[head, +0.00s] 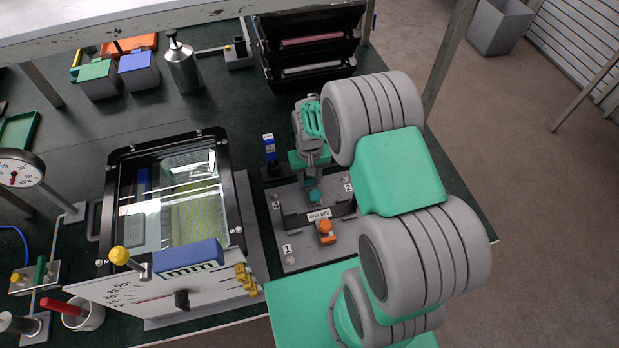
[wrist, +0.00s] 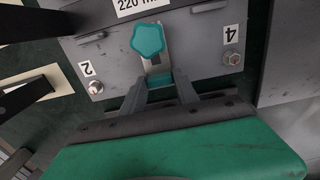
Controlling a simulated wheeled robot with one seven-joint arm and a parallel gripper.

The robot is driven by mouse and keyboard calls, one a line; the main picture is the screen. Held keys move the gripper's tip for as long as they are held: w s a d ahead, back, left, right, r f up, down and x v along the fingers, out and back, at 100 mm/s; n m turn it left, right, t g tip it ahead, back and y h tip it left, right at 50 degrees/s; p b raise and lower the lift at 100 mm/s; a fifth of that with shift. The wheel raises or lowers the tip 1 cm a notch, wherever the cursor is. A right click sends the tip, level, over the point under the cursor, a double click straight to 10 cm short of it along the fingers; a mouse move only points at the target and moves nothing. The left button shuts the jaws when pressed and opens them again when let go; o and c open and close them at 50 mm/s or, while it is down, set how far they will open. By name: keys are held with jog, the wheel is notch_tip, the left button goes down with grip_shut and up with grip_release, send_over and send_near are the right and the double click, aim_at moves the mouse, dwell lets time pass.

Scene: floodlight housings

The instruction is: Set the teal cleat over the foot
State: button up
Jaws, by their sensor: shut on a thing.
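The teal cleat has a star-shaped teal knob (wrist: 148,38) on a slotted metal strap, with a teal end between my fingertips. My gripper (wrist: 168,84) is shut on that teal end, at the edge of the grey floodlight housing between the corners marked 2 and 4. In the head view the teal cleat (head: 314,192) shows below my gripper (head: 313,172), at the far edge of the housing (head: 290,240). Whether the strap touches the housing or sits over a foot I cannot tell; the foot is not clearly visible.
An orange cleat (head: 325,230) sits at the housing's near edge. A blue-topped post (head: 269,150) stands close to my gripper's left. A glass-topped box (head: 175,200) is to the left. A black rack (head: 310,50) stands behind. Screws sit at the housing corners.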

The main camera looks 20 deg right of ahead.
grip_shut()
dwell(0.8)
